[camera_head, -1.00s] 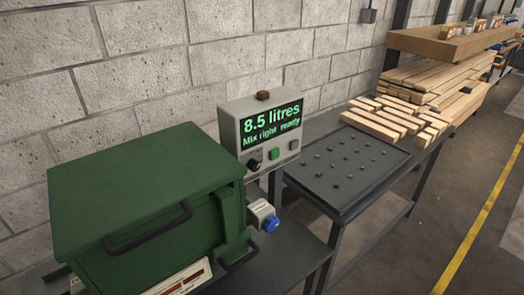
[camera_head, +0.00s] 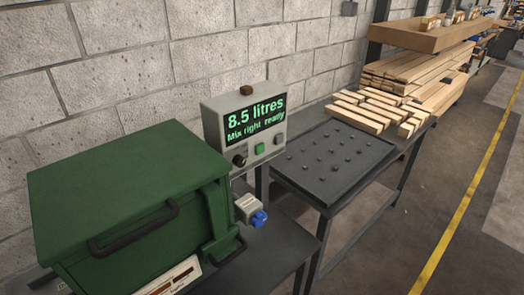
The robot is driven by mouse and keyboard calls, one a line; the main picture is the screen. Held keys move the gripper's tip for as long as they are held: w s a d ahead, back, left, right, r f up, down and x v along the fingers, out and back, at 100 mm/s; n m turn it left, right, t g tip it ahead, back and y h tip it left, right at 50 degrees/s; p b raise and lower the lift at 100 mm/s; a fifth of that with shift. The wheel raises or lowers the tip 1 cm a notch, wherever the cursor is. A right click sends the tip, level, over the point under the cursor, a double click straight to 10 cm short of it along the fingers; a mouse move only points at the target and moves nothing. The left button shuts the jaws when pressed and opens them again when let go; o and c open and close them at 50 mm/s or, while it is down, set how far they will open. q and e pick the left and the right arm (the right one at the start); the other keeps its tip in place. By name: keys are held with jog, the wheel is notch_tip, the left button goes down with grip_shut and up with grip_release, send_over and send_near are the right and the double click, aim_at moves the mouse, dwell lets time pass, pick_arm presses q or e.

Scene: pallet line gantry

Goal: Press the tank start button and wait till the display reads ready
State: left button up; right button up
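The grey control box (camera_head: 243,128) stands behind the green tank (camera_head: 120,200) on the dark bench. Its display (camera_head: 255,119) reads "8.5 litres" and "Mix right ready" in green letters. Below the display are a black knob (camera_head: 240,160), a green button (camera_head: 260,149) and a small dark button (camera_head: 279,139). Neither of my grippers is in view.
A dark tray with several small pegs (camera_head: 308,180) lies on the bench to the right. Wooden blocks (camera_head: 362,116) and stacked boards (camera_head: 410,76) lie beyond it. A yellow line (camera_head: 462,222) marks the open floor.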

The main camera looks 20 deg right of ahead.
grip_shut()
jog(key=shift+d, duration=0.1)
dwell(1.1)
